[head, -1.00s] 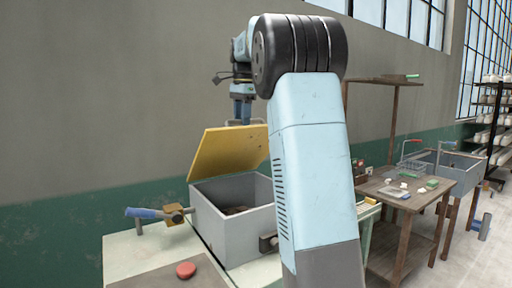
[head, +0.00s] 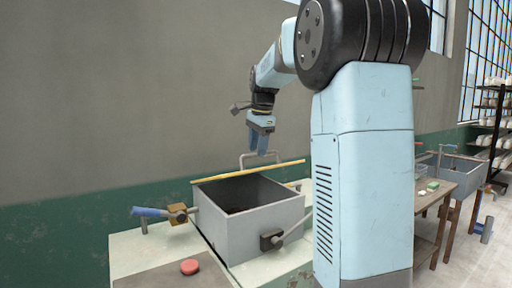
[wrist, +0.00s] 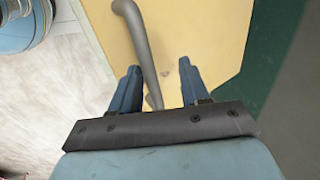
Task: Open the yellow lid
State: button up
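The yellow lid (head: 225,177) shows almost edge-on in the head view, as a thin strip above the back of the grey box (head: 238,234). The box's dark interior is visible beneath it, so the lid stands partly raised. A grey bar handle (head: 246,157) rises from the lid's upper side. My gripper (head: 261,150) is at the handle, pointing down. In the wrist view my two blue fingers (wrist: 158,78) are apart, with the handle (wrist: 137,35) passing between them and gaps on both sides. The lid's yellow face (wrist: 215,30) lies beyond.
A blue-handled lever with a brass block (head: 177,213) is left of the box. A dark clamp (head: 271,240) is on its front. A red button (head: 189,267) sits on the bench in front. The wall is close behind; a wooden table (head: 432,194) stands right.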

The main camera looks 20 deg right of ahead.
jog(key=shift+d, duration=0.2)
jog(key=shift+a+r, duration=0.2)
jog(key=shift+r, duration=0.05)
jog(key=shift+w+a+r, duration=0.1)
jog(key=shift+w+r, duration=0.05)
jog(key=shift+r, duration=0.35)
notch_tip(320, 180, up, 14)
jog(key=w, duration=0.2)
jog(key=shift+a, duration=0.15)
dwell(1.4)
jog(key=shift+r, duration=0.1)
dwell(0.4)
